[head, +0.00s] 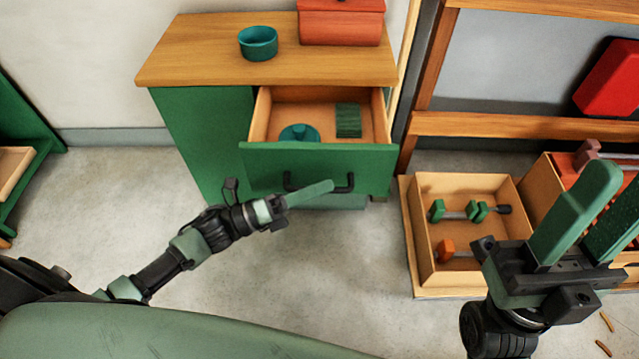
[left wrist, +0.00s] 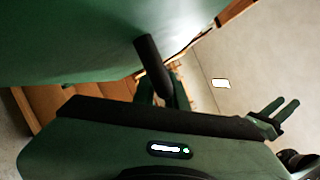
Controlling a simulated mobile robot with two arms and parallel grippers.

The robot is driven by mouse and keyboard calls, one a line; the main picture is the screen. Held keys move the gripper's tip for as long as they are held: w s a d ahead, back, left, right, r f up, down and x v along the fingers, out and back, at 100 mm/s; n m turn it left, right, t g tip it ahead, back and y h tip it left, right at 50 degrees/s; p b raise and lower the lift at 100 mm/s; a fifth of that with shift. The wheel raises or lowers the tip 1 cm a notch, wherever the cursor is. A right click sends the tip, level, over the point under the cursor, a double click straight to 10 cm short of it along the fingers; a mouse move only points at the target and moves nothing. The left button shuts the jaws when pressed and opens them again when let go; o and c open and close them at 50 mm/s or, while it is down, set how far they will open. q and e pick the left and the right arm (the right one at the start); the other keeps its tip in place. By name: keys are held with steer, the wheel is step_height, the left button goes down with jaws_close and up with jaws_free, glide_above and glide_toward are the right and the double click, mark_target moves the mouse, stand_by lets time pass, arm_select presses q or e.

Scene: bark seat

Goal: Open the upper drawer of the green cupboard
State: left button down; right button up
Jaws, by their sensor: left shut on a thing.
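The green cupboard (head: 198,135) has a wooden top and stands against the wall. Its upper drawer (head: 262,162) is pulled out, with its inside showing. My left gripper (head: 324,188) is shut on the drawer's black handle (head: 347,186), in front of the drawer face. In the left wrist view the dark handle (left wrist: 152,65) runs down between the green drawer front and a gripper finger; the exact contact is partly hidden. My right gripper (head: 600,205) is open and empty, over the boxes on the right. It also shows in the left wrist view (left wrist: 283,108).
In the drawer lie a teal lid (head: 300,133) and a dark green block (head: 348,121). A teal bowl (head: 258,43) and a red box (head: 341,25) stand on the cupboard top. A wooden box (head: 465,187) with clamps is right of the cupboard.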

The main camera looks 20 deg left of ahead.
arm_select(q)
steer(key=c, duration=1.5)
jaws_free()
steer(key=shift+o, duration=0.2)
steer(key=shift+a, duration=0.1)
steer(key=p+v, duration=0.1)
steer(key=v, duration=0.6)
steer(key=shift+s+a, duration=0.25)
steer(key=shift+f, duration=0.1)
